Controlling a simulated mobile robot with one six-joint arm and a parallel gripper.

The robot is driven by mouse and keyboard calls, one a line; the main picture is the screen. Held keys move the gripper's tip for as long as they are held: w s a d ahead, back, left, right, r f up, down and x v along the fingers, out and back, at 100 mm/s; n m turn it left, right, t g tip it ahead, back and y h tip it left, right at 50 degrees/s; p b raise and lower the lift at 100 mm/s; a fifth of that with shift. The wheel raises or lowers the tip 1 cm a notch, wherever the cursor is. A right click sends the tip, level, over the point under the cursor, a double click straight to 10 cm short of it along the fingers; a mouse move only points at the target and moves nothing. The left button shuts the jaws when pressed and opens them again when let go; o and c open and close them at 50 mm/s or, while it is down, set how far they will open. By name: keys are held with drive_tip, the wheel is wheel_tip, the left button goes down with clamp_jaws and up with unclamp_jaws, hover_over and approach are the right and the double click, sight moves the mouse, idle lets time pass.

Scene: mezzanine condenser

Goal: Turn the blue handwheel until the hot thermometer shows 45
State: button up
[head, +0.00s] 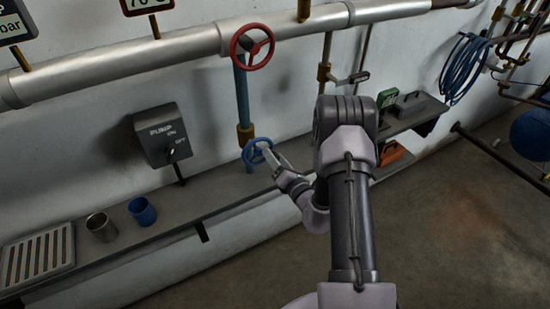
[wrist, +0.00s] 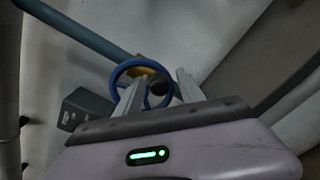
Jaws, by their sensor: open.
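The blue handwheel (head: 257,153) sits low on a blue vertical pipe, below a brass fitting. In the wrist view the blue handwheel (wrist: 119,72) shows as a ring with a dark hub, between and behind my fingers. My gripper (head: 266,150) is open, its fingertips at the wheel; in the wrist view my gripper (wrist: 160,85) has one finger on each side of the hub. I cannot tell whether the fingers touch the rim. A display reading "70" and a degree sign (head: 146,4) is cut off at the top of the head view; whether it is the hot thermometer is unclear.
A red handwheel (head: 252,46) is above on the large pipe (head: 120,61). A pump switch box (head: 163,134) is left of the blue wheel. A metal cup (head: 101,228) and a blue cup (head: 142,211) stand on the ledge (head: 190,214). Open floor (head: 455,235) lies at right.

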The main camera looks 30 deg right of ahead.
sight(265, 143)
clamp_jaws()
drive_tip(key=n, duration=0.1)
drive_tip(key=r+n, duration=0.1)
drive_tip(key=n, duration=0.1)
drive_tip(key=shift+d+r+n+b, duration=0.1)
drive_tip(key=shift+n+b, duration=0.2)
drive_tip(key=shift+b, duration=0.1)
drive_tip(key=n, duration=0.1)
drive_tip(key=r+n+b, duration=0.1)
drive_tip(key=n, duration=0.2)
drive_tip(key=shift+a+r+n+b, duration=0.2)
drive_tip(key=shift+r+n+b, duration=0.1)
drive_tip(key=n, duration=0.1)
drive_tip(key=n+b, duration=0.1)
drive_tip(key=shift+a+r+n, duration=0.25)
drive_tip(key=shift+r+n, duration=0.05)
drive_tip(key=shift+r, duration=0.1)
drive_tip(key=shift+a+r+n+b, duration=0.3)
drive_tip(key=shift+n+b, duration=0.3)
drive_tip(key=shift+n, duration=0.4)
drive_tip(key=shift+a+r+n+b, duration=0.25)
drive_tip(key=shift+n+b, duration=0.35)
drive_tip(key=shift+n, duration=0.4)
